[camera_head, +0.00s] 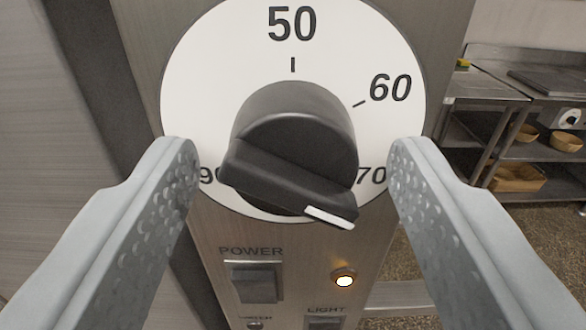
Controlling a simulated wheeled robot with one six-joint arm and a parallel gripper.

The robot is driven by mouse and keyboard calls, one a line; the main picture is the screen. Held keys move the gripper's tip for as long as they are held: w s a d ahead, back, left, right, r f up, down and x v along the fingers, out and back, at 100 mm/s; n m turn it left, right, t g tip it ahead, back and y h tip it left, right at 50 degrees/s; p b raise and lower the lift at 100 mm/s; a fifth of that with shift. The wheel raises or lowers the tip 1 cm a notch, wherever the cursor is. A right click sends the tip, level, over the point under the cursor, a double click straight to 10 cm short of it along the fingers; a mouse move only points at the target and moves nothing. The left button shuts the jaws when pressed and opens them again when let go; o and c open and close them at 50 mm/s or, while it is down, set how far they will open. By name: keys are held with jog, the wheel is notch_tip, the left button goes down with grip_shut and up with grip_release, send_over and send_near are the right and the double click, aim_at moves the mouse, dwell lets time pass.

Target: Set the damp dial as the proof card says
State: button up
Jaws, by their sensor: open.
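The damp dial is a black knob (290,130) on a round white scale plate (200,80). The numbers 50 at the top, 60 at the upper right and 70 at the right show; a 9 shows at the left, its number partly hidden. The knob's raised bar slopes down to the right, and its white mark (330,216) sits at the lower right end, roughly toward 70. The lower scale is hidden by the knob. My gripper (293,160) is open, with one finger on each side of the knob and a gap at both sides. The proof card is not in view.
Below the dial, the metal panel holds a POWER switch (256,283), a lit lamp (344,281) and a LIGHT switch (325,323). At the right, farther back, a steel table (490,88) has shelves with wooden bowls (566,141) and a wooden tray (520,178).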

jog(key=shift+c, duration=0.2)
jog(key=c, duration=1)
jog(key=shift+o, duration=0.2)
